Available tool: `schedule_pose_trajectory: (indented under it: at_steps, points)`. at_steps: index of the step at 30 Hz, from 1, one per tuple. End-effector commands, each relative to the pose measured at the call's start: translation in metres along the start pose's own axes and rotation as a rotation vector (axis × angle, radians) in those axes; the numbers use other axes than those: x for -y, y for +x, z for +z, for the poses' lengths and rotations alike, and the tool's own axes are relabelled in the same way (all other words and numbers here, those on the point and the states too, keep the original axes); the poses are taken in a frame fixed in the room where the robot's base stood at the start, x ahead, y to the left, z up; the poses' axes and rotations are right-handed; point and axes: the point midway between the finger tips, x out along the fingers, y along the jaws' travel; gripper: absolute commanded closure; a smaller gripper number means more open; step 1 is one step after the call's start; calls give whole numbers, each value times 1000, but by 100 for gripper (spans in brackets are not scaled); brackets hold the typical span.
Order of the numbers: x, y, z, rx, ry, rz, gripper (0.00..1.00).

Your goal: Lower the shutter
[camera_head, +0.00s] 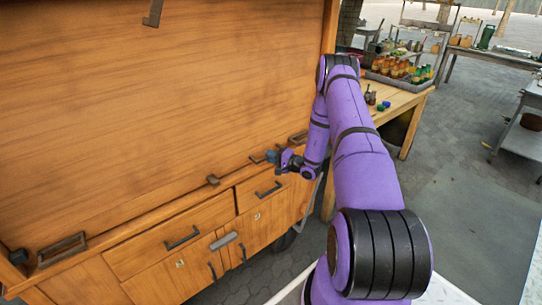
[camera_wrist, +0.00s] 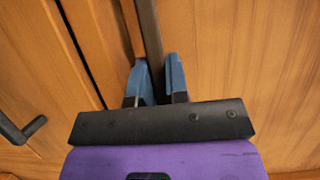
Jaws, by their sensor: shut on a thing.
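The shutter (camera_head: 165,110) is a large orange-brown wooden panel on the left of the head view. It reaches down close to the ledge above the drawers. Dark metal handles sit along its lower edge, one at the left (camera_head: 62,250) and one at the right (camera_head: 298,138). My gripper (camera_head: 272,157) is at the lower right part of the panel. In the wrist view, the blue fingers of my gripper (camera_wrist: 158,82) are shut on a dark metal bar (camera_wrist: 147,35), with wood behind it. The bar's ends are hidden or out of view.
Drawers with dark handles (camera_head: 182,238) and cupboard doors lie below the ledge. A wooden side table (camera_head: 402,100) with a tray of bottles (camera_head: 400,72) stands right of the cart, behind my arm. Paved floor (camera_head: 470,190) is open at the right.

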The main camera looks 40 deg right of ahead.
Motion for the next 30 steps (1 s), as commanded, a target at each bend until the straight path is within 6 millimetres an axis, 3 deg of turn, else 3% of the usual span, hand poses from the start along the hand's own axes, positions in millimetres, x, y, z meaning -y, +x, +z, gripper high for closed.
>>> schedule_pose_trajectory:
  at_steps: [4,5,7,8,20,30]
  points:
    - [-7,-2,1,-3,5,15,100]
    - [-7,-2,1,-3,5,16,78]
    - [-6,-2,1,-3,5,15,62]
    - [-6,-2,1,-3,5,15,60]
    - [-3,-10,0,-4,3,9,60]
    - [-4,-70,0,-5,5,11,60]
